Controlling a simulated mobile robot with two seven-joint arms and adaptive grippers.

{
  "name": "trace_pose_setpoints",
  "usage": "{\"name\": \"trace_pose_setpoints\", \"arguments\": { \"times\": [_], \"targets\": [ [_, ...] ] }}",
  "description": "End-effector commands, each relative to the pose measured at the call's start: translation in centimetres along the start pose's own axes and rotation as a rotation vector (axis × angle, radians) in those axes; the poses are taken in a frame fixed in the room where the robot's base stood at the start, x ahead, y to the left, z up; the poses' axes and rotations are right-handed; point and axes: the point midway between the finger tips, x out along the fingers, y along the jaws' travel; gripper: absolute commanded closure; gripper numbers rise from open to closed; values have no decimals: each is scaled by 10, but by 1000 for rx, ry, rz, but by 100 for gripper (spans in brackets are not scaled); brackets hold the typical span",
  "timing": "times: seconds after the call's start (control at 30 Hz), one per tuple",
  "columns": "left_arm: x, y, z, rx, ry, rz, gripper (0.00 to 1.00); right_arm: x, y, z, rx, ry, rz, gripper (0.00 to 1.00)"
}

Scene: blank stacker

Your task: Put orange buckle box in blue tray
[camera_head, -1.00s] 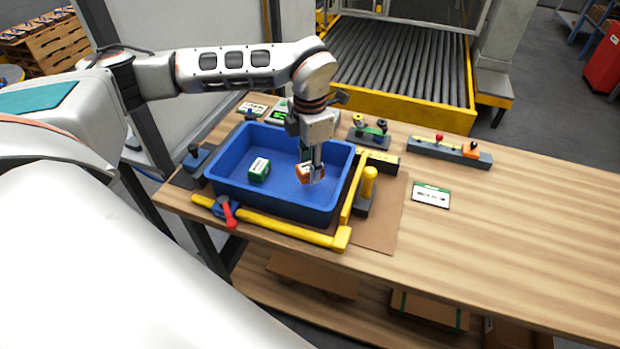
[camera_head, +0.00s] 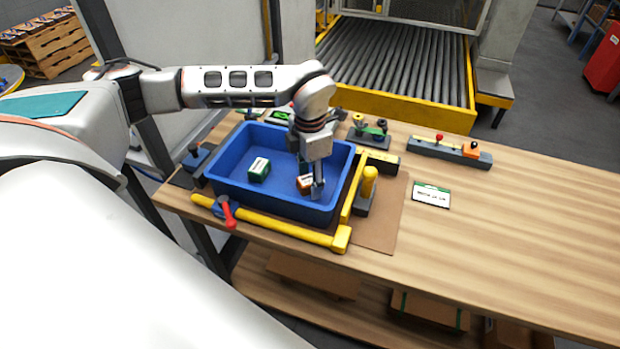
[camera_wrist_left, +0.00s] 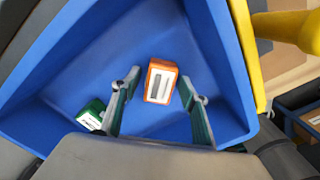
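The blue tray (camera_head: 232,193) stands on the left end of the wooden table. The orange buckle box (camera_head: 303,183), with a white label, is inside it, near its right end, and appears to rest on the floor of the tray. My left gripper (camera_head: 318,191) points down into the tray and partly covers the box. In the left wrist view the fingers (camera_wrist_left: 160,90) are spread on either side of the orange box (camera_wrist_left: 161,82), with gaps showing between them and it. My right gripper is not in view.
A green box (camera_head: 259,170) with a white label sits in the tray's left part. Yellow bars (camera_head: 290,230) with a red-handled clamp (camera_head: 228,214) border the tray's front and right. A yellow knob (camera_head: 369,182) stands at the right.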

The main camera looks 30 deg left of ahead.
Motion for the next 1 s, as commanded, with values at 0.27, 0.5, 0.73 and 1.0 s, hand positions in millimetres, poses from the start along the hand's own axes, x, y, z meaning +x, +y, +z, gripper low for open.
{"name": "trace_pose_setpoints", "arguments": {
  "times": [0.27,0.5,0.73,1.0],
  "targets": [
    [-10,0,1,0,-3,1,56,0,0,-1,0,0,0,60],
    [-54,1,1,0,-6,3,56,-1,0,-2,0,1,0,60],
    [-98,0,0,0,-3,2,56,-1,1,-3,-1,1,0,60],
    [-122,0,0,0,0,1,56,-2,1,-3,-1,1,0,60]
  ]
}}
